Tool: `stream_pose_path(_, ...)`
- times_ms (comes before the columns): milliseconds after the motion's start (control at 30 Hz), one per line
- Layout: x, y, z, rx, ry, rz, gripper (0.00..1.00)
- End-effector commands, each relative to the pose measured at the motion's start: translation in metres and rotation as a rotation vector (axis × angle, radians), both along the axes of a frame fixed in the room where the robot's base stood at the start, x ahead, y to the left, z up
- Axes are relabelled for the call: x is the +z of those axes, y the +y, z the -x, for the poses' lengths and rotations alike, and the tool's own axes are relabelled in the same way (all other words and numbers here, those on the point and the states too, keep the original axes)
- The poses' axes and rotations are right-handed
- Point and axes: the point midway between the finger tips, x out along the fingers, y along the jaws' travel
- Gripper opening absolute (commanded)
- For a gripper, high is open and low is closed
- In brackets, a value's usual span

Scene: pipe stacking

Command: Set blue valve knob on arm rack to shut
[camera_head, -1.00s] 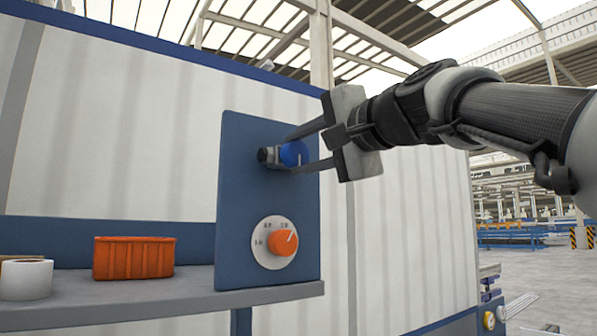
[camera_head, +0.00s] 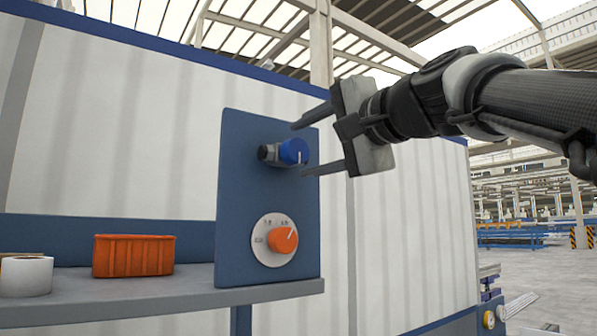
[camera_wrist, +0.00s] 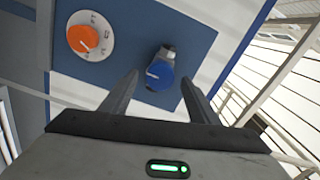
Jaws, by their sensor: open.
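The blue valve knob (camera_head: 293,152) sits on a grey fitting at the upper part of the blue panel (camera_head: 240,200). A white line on its face stands about upright in the head view. In the wrist view the blue knob (camera_wrist: 159,76) lies ahead, between the lines of the two fingers. My gripper (camera_head: 302,148) is open and empty. Its fingertips are near the knob, one above and one below, and appear apart from it; the wrist view also shows the open fingers (camera_wrist: 160,85).
An orange knob (camera_head: 284,240) on a white dial sits lower on the panel. An orange bin (camera_head: 133,256) and a white roll (camera_head: 26,277) stand on the grey shelf (camera_head: 150,303) to the left. Open space lies right of the panel.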

Motion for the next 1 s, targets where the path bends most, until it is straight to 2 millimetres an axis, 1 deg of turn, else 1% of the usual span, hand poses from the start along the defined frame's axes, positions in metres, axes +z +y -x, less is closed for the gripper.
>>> stream_pose_path(33,-0.001,-0.007,0.010,-0.003,-0.005,-0.002,0.55)
stream_pose_path(300,-0.001,-0.044,0.065,-0.002,-0.004,-0.003,0.55)
stream_pose_path(500,-0.001,-0.069,0.101,-0.001,-0.002,-0.001,0.55)
stream_pose_path(600,0.000,-0.077,0.114,-0.001,-0.002,-0.001,0.55)
stream_pose_path(700,0.000,-0.083,0.122,-0.002,-0.001,-0.001,0.55)
stream_pose_path(833,0.000,-0.086,0.127,0.000,0.001,-0.001,0.55)
stream_pose_path(1000,0.000,-0.086,0.127,0.000,0.001,-0.001,0.55)
